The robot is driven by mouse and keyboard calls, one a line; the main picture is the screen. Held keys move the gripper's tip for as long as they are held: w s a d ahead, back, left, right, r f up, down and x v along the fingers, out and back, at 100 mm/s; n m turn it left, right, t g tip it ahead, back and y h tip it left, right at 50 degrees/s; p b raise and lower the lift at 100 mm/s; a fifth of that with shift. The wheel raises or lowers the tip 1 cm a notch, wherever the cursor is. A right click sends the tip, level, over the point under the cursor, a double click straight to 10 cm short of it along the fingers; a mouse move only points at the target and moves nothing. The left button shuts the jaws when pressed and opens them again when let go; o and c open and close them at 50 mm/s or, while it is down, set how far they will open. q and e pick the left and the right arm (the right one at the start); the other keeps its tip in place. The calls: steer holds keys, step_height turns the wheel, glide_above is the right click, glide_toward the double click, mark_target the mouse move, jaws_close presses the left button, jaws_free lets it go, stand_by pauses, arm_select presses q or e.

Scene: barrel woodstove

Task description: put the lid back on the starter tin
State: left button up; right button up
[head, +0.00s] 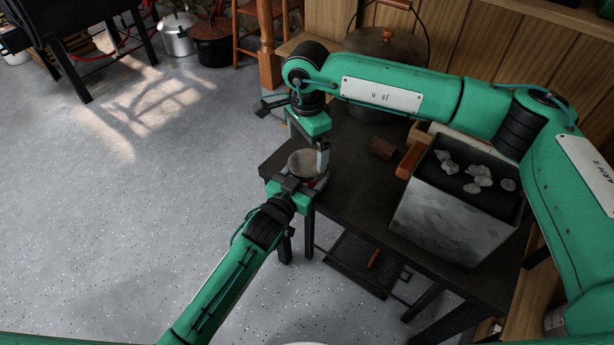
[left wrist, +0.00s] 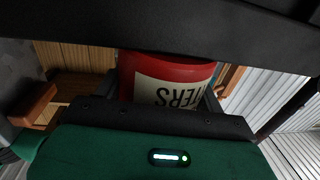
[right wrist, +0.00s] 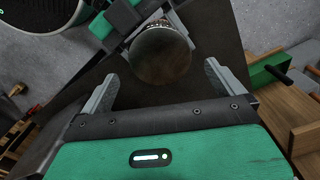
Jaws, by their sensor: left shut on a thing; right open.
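The starter tin is red with a white label reading "TERS" in the left wrist view (left wrist: 180,72). It stands at the near left corner of the dark table. My left gripper (head: 305,183) is shut on the side of the tin. A dull round disc, the lid (head: 303,162), shows over the tin's top; it also shows in the right wrist view (right wrist: 161,58). I cannot tell whether it is fully seated. My right gripper (right wrist: 160,82) is open above it, its fingers either side of the disc and apart from it in that view.
On the dark table (head: 345,165) stand a metal bin (head: 440,220) holding pale lumps, a small brown block (head: 382,147) and a lidded pot (head: 388,45) at the back. My right arm spans above them. Open floor lies left of the table.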

mark_target(307, 162)
steer(key=shift+f, duration=2.35)
steer(key=c, duration=1)
steer(key=shift+m, duration=1.8)
steer(key=o, duration=1)
